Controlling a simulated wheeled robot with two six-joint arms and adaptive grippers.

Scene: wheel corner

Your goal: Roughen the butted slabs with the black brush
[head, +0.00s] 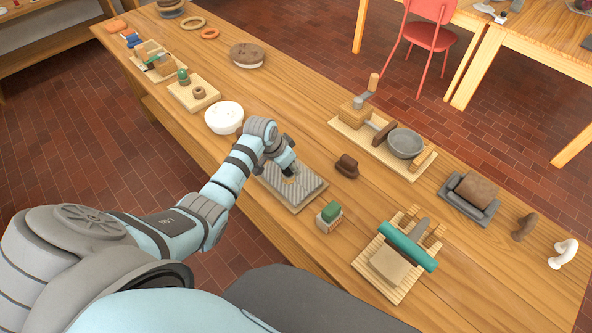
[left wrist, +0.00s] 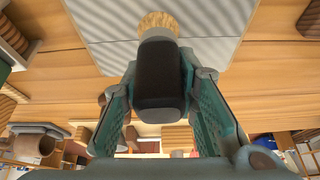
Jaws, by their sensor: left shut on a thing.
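The butted slabs (head: 302,187) are grey with a ridged look and lie on a pale board near the table's front edge. In the left wrist view the two slabs (left wrist: 98,25) show flat and pale, side by side behind the brush. My left gripper (head: 287,165) is over them. In the left wrist view its green fingers are shut on the black brush (left wrist: 162,78), whose tan bristles point at the slabs near their seam. I cannot tell whether the bristles touch. In the head view my gripper mostly hides the brush. My right gripper is not in view.
A white round tub (head: 224,117) stands left of the slabs. A green-topped block (head: 329,215) is close on their right, and a board with a teal roller (head: 407,246) is farther right. A brown piece (head: 346,166) lies behind. The wood between is clear.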

